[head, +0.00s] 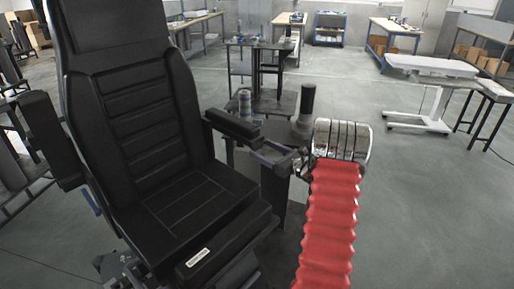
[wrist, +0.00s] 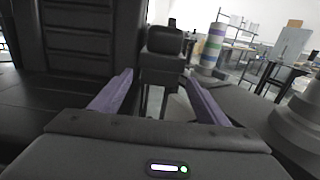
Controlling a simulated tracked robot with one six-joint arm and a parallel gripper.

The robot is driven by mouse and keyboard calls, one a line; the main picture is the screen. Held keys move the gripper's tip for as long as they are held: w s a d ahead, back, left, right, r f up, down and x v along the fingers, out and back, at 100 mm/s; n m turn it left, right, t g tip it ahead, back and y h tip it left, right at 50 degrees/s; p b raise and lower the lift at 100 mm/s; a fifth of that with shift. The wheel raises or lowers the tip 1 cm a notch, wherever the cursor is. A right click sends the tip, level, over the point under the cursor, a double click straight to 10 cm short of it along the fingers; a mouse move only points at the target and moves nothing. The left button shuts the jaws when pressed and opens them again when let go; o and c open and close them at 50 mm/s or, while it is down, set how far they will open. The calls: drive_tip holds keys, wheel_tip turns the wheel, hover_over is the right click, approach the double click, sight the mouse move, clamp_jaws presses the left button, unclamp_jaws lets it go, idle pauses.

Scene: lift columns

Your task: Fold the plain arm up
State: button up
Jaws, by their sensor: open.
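The black chair (head: 140,120) stands at the left in the head view, with two armrests. The near armrest (head: 232,124) is a plain black pad lying roughly level, right of the backrest. The other armrest (head: 50,140) is at the far left, with a blue strip below it. My gripper (head: 264,150) is open just off the front end of the near armrest. In the wrist view my gripper (wrist: 158,76) has its purple fingers apart. The armrest (wrist: 165,40) shows end-on beyond the fingertips, roughly centred between them. I see no contact.
A banded cylinder (head: 244,104) stands behind the near armrest. A dark post on a grey base (head: 306,105) is close to its right. A white lift table (head: 430,67) and workbenches stand farther back.

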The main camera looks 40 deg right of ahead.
sight(258, 147)
drive_tip(key=shift+w+a, duration=0.15)
drive_tip(key=shift+w, duration=0.85)
drive_tip(key=shift+w+a, duration=0.1)
drive_tip(key=shift+w, duration=0.9)
drive_tip(key=c, duration=1.3)
